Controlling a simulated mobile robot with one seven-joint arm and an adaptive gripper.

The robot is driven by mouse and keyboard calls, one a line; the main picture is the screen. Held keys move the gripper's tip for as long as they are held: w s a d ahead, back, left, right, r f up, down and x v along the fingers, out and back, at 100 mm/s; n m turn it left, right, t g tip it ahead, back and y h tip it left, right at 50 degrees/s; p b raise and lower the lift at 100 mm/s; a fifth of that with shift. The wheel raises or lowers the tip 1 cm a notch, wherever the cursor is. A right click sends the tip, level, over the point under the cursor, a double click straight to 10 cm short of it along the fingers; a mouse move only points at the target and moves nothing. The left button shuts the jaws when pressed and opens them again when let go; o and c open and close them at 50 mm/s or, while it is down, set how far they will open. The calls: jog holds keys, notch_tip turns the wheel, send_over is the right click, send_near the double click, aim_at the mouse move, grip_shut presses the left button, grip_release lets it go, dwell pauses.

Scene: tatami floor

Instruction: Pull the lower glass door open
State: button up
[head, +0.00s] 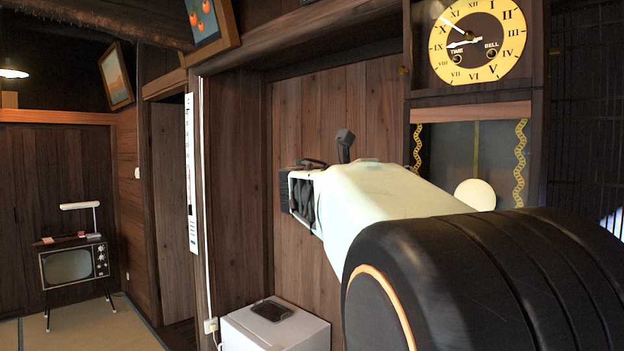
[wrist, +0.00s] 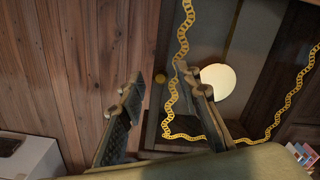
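The wall clock's lower glass door (head: 448,150) has gold chain-like trim and a pale round pendulum disc (head: 475,193) behind it; my arm hides its lower part. The door also shows in the wrist view (wrist: 258,50) and looks closed. A small gold knob (wrist: 161,78) shows beside the trim, between my fingertips in the picture. My gripper (wrist: 160,82) is open, its two dark fingers apart and empty. I cannot tell the distance to the knob.
The yellow clock dial (head: 478,42) is above the door. A white cabinet (head: 272,328) with a dark item on top stands below left. An old television (head: 72,265) stands far left. Plank wall (head: 335,100) lies behind my arm.

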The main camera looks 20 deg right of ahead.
grip_shut()
dwell(0.3)
jog(key=shift+s+a, duration=0.1)
jog(key=shift+s, duration=0.05)
